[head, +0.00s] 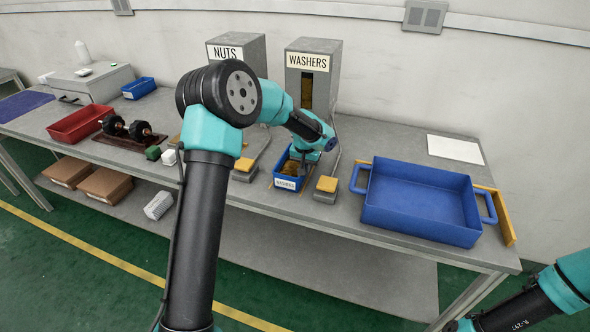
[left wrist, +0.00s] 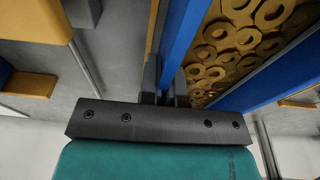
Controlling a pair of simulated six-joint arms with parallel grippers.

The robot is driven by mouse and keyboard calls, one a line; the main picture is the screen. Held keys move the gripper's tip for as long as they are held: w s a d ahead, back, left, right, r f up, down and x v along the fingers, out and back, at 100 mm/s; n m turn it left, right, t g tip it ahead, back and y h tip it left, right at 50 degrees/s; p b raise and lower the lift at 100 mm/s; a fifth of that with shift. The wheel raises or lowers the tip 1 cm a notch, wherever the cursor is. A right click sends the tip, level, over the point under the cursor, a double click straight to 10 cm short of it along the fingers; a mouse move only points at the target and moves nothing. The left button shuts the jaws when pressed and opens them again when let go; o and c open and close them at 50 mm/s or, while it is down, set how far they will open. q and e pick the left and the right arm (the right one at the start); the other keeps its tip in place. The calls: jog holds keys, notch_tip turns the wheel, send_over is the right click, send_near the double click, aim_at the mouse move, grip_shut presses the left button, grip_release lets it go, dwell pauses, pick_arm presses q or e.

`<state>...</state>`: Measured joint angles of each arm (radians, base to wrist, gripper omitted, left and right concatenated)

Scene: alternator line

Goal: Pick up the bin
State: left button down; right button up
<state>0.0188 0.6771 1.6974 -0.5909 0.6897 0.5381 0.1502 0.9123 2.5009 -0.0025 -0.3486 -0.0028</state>
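A small blue bin (head: 287,183) with a white label on its front stands on the table in front of the washers dispenser. It holds yellow-brown washers, which fill much of the left wrist view (left wrist: 222,50). My left gripper (head: 304,168) is down at the bin's back right part. In the left wrist view its two fingers (left wrist: 166,85) lie on either side of a blue bin wall, close against it, with no clear gap. The fingertips are hidden. My right arm enters at the lower right, with its gripper out of view.
The washers dispenser (head: 312,65) and nuts dispenser (head: 236,47) stand behind. Yellow-topped pads (head: 327,184) flank the bin. A large blue tray (head: 420,203) takes up the right of the table. A red bin (head: 80,124) and dark parts (head: 128,128) lie left.

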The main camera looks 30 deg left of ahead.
pick_arm(q)
jog(key=shift+r, duration=0.15)
jog(key=shift+r, duration=1.5)
jog(key=shift+s+r, duration=0.15)
jog(key=shift+s, duration=0.05)
jog(key=s+d, duration=0.2)
jog(key=s, duration=1.5)
jog(key=shift+s+d, duration=0.2)
jog(key=w+d+r, duration=0.3)
jog(key=d+r, duration=0.1)
jog(key=r, duration=0.3)
jog(key=w+d+r+m, duration=0.1)
jog(key=w+d+r, duration=0.2)
jog(key=d+r, duration=0.2)
notch_tip(320, 180, up, 3)
jog(key=shift+w+f+m, duration=0.1)
jog(key=shift+w+m, duration=0.05)
jog(key=shift+m, duration=0.15)
